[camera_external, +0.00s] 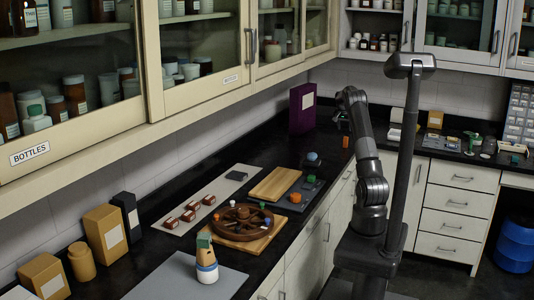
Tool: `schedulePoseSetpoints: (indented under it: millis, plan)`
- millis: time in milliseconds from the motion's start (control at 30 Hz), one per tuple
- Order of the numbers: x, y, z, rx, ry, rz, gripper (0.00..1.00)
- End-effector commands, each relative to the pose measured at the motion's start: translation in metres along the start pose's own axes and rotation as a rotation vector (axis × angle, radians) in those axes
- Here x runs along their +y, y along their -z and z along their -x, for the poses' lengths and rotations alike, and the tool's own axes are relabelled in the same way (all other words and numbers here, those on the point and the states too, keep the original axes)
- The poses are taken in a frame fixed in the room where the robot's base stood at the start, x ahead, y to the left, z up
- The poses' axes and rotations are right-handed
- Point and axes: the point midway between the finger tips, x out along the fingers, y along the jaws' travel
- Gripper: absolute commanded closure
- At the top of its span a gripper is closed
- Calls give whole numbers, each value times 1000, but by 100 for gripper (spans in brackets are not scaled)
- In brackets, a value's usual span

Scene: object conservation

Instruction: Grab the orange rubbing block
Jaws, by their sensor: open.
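A small orange block (295,198) sits on a dark grey tray (307,190) on the black counter, to the right of a wooden board. It looks like the orange rubbing block, but its detail is too small to read. My arm rises at the right of the counter and bends over at the top. My gripper (341,121) hangs at the arm's far end, small and partly hidden by the arm. It is open, well beyond and to the right of the orange block, and not touching it.
A round brown wooden wheel (240,222) lies on a board in front of the tray. Small reddish blocks (188,215) lie on a pale strip. A purple box (302,108) stands behind. Upper cabinets overhang the counter's left side.

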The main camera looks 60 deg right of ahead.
Motion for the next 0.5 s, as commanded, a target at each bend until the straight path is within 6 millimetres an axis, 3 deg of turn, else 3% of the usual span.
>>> schedulePoseSetpoints:
  millis: [500]
  plan:
    - [2, 2, -60, 0, -3, -5, 47]
